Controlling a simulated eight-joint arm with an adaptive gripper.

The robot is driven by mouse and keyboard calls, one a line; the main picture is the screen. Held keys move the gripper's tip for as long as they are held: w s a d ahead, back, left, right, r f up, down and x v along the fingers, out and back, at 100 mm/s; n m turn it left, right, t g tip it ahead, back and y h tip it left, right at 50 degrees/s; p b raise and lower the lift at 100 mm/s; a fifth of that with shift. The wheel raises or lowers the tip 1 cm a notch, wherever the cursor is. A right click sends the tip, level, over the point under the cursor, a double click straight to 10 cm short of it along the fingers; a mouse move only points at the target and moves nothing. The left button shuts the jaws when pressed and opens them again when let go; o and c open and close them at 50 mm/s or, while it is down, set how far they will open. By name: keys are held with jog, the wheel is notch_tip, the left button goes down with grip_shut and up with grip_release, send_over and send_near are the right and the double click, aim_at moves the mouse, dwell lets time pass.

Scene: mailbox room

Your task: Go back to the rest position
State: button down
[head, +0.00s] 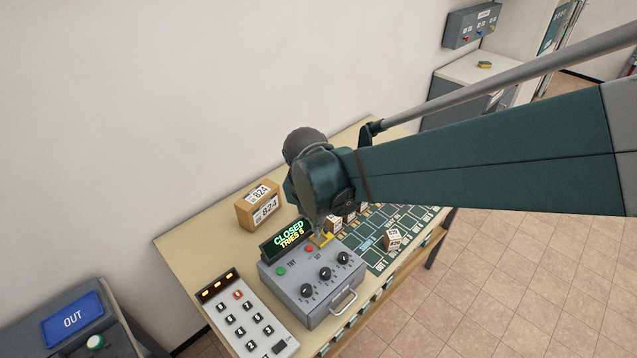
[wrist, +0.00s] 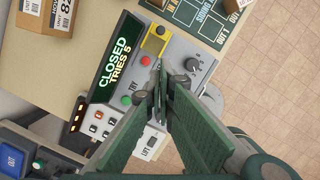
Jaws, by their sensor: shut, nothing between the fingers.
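My gripper (head: 317,232) is over the back of the grey dial box (head: 318,312), and my dark green arm reaches in from the right. The wrist view shows the two fingers of my gripper (wrist: 160,68) with tips together, empty, above the dial box. I cannot tell whether they touch it. The box carries a screen (head: 288,238) reading "CLOSED TRIES 5", a green button (head: 281,271), a red button (head: 309,248), a yellow part (head: 327,239) and three black dials (head: 325,273). In the wrist view the fingers partly hide the dials.
A cardboard box (head: 259,210) marked 824 stands on the table behind the screen. A keypad (head: 247,318) lies in front left. A green marked mat (head: 378,262) with small cartons (head: 393,239) is to the right. An OUT unit (head: 75,322) stands at lower left. Floor is clear at right.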

jog(key=shift+r, duration=0.25)
dwell(0.5)
jog(key=s+d+r+m+t+b, duration=0.2)
jog(key=s+d+m, duration=0.4)
jog(key=d+m, duration=0.5)
jog(key=s+d+r+m+t+b, duration=0.2)
jog(key=s+d+m+b, duration=0.2)
jog(key=m, duration=1.7)
jog(key=s+d, duration=0.3)
jog(key=d, duration=0.4)
jog(key=shift+s+d+r+t+y, duration=0.15)
jog(key=shift+s+d+t+y, duration=0.15)
jog(key=shift+d+t+y, duration=0.1)
jog(key=c, duration=3.2)
grip_release()
